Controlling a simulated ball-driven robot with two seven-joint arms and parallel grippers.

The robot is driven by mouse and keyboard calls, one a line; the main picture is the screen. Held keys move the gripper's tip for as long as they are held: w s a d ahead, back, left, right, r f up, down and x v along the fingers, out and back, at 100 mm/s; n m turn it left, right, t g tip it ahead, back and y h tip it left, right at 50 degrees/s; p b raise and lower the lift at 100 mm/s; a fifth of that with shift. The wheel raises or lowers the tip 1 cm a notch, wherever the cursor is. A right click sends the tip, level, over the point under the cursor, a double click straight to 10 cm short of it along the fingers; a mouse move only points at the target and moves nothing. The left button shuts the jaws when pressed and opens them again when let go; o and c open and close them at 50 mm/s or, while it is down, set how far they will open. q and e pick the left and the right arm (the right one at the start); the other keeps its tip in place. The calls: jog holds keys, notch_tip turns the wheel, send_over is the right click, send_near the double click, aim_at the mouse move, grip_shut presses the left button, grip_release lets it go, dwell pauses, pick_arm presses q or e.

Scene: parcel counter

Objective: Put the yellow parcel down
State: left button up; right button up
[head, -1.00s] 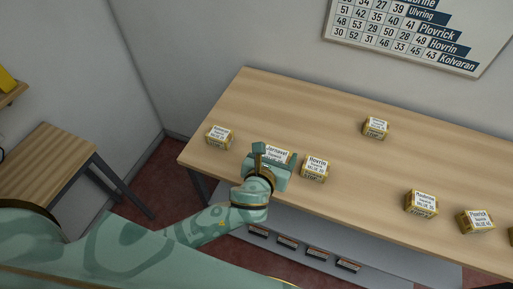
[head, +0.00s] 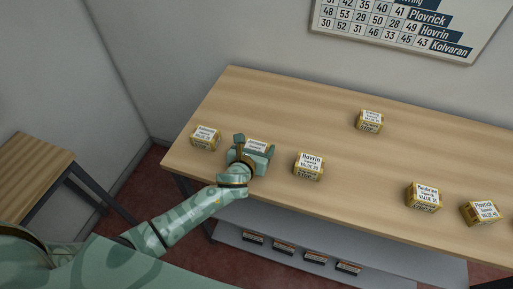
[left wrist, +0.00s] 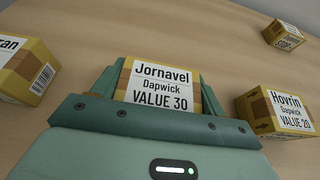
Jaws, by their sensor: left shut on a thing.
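The yellow parcel labelled Jornavel, Dapwick, VALUE 30 (left wrist: 160,88) is between the fingers of my left gripper (left wrist: 158,92) in the left wrist view. In the head view only its white label top (head: 257,146) shows, partly hidden by my left gripper (head: 250,153). The gripper is shut on the parcel, over the left part of the wooden counter (head: 330,130). I cannot tell whether the parcel's underside touches the counter. My right gripper is not in view.
The Hovrin parcel (head: 309,166) stands to the right of my gripper, and another parcel (head: 206,138) stands close to its left. More parcels stand at the back (head: 369,121) and right (head: 424,196). Bare counter lies behind the gripper.

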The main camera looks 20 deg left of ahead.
pick_arm(q)
jog(key=o, duration=1)
jog(key=shift+o, duration=0.2)
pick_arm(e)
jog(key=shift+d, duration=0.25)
pick_arm(q)
jog(key=shift+r, duration=0.15)
jog(key=shift+s+r, duration=0.15)
jog(key=shift+s, duration=0.2)
jog(key=p+v, duration=0.3)
jog(key=v, duration=0.7)
jog(key=shift+s, duration=0.15)
jog(key=shift+s+r, duration=0.2)
jog(key=shift+s, duration=0.25)
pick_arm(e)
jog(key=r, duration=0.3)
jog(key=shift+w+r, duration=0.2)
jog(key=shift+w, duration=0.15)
